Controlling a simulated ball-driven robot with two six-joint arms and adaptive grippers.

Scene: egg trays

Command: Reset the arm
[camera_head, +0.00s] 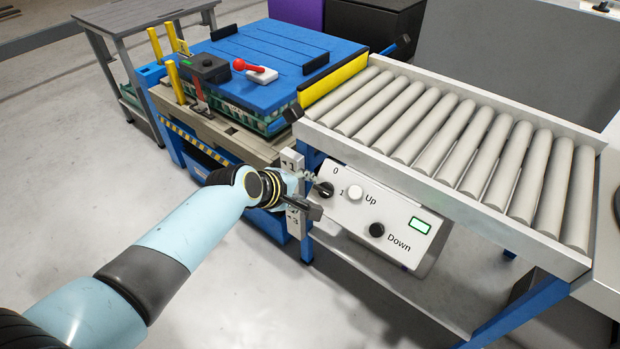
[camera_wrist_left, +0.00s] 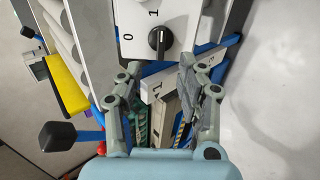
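My left gripper (camera_head: 308,192) is in front of the left end of the white control panel (camera_head: 388,222). In the left wrist view its two fingers (camera_wrist_left: 160,82) are spread apart with nothing between them. The black rotary knob (camera_wrist_left: 158,39) stands just beyond the fingertips, apart from them, with its white line running upward toward the "1" mark. In the head view the knob (camera_head: 324,189) shows close to the gripper, which hides part of the upright with number marks. My right gripper is not in view.
A roller conveyor (camera_head: 470,135) runs above the panel, which has Up (camera_head: 354,193) and Down (camera_head: 377,230) buttons and a green display. A lift table with a blue top (camera_head: 275,50) carries a red-handled switch (camera_head: 256,70). The floor (camera_head: 90,200) at left is clear.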

